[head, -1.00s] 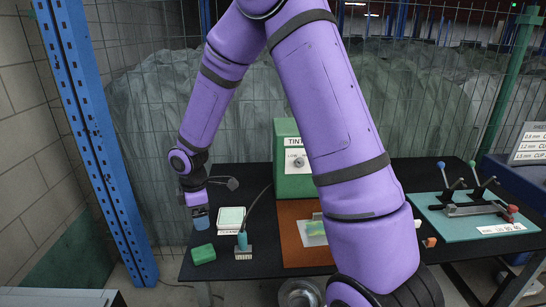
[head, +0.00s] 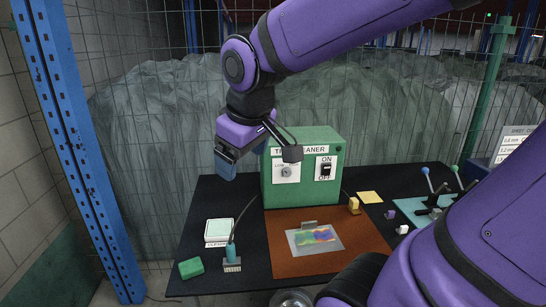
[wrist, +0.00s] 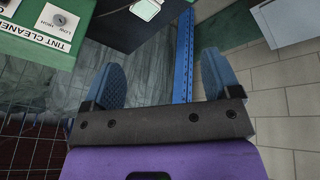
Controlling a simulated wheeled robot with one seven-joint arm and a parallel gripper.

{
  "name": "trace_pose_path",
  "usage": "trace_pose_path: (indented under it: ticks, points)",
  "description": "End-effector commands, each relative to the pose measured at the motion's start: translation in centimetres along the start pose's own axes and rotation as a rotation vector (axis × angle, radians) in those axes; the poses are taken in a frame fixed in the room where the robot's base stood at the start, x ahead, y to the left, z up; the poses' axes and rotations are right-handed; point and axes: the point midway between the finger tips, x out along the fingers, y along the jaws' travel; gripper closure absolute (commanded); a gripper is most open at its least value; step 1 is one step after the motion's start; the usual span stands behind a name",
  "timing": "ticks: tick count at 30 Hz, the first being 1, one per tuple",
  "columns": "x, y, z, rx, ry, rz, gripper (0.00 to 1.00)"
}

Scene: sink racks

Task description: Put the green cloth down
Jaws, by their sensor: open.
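The green cloth (head: 191,268) is a small, thick green pad. It lies flat on the front left corner of the black table (head: 200,290). My gripper (head: 226,165) is raised well above the back left of the table, beside the green machine, and clear of the cloth. In the wrist view my gripper (wrist: 163,80) has its two blue fingers spread apart with nothing between them. The cloth does not show in the wrist view.
A blue brush (head: 232,263) stands right of the cloth, with a pale pad in a white tray (head: 218,241) behind. The green tint cleaner (head: 328,165) stands at the back. A brown mat (head: 290,265) holds a colourful sheet (head: 315,238). A blue post (head: 75,150) rises at left.

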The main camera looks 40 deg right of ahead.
Motion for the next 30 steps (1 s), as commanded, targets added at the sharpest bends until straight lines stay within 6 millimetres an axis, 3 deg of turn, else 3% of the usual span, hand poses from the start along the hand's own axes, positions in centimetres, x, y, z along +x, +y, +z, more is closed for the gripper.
trace_pose_path:
  ticks: [6, 12, 30]
  points:
    - [-3.5, -0.6, 4.4, 0.183, 0.081, -0.038, 0.17]
    - [-4.5, -1.0, 6.3, 0.264, 0.112, -0.066, 0.17]
    - [-4.7, -1.1, 6.5, 0.274, 0.115, -0.071, 0.17]
